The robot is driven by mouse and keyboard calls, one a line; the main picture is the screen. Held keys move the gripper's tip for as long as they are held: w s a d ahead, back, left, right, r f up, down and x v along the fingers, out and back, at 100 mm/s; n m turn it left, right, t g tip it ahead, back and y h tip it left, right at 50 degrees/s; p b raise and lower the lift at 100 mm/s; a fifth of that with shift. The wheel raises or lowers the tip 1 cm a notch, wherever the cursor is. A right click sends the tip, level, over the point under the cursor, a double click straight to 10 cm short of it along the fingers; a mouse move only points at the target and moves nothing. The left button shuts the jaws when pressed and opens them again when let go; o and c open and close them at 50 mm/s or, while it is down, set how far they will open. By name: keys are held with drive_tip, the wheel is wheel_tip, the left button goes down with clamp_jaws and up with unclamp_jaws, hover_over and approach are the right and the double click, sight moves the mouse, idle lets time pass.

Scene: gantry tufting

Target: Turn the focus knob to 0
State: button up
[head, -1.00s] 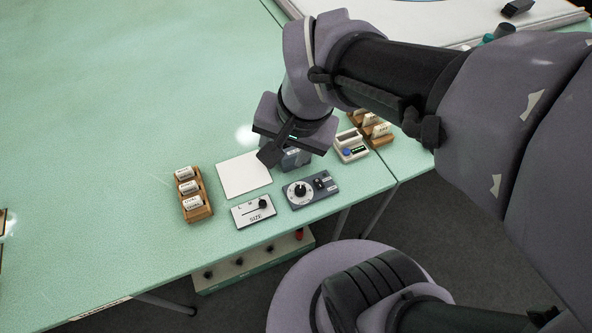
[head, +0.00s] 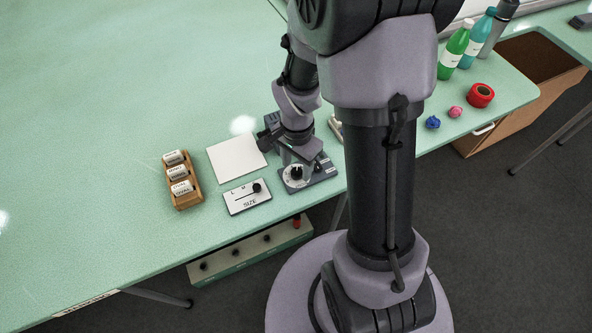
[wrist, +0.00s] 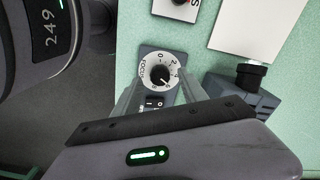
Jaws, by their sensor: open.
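The focus knob (head: 296,173) is a black knob on a round white dial, set on a dark grey panel near the table's front edge. In the wrist view the knob (wrist: 160,74) shows up close, with "FOCUS" and numbers, including 0, around it. Its pointer seems to face the lower right of that picture, away from the 0 at the top; the exact number is too small to read surely. My gripper (wrist: 158,92) is open, its two fingers on either side of the dial in that picture. In the head view my gripper (head: 297,153) is just above and behind the knob; contact cannot be told.
Rocker switches (wrist: 154,102) sit beside the dial. A white SIZE slider panel (head: 247,197) is left of it, with a white sheet (head: 236,158) behind. A wooden rack (head: 183,182) stands further left. A dark device with a black knob (wrist: 250,75) stands close to my gripper.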

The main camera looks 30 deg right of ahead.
drive_tip(key=shift+f, duration=0.75)
clamp_jaws()
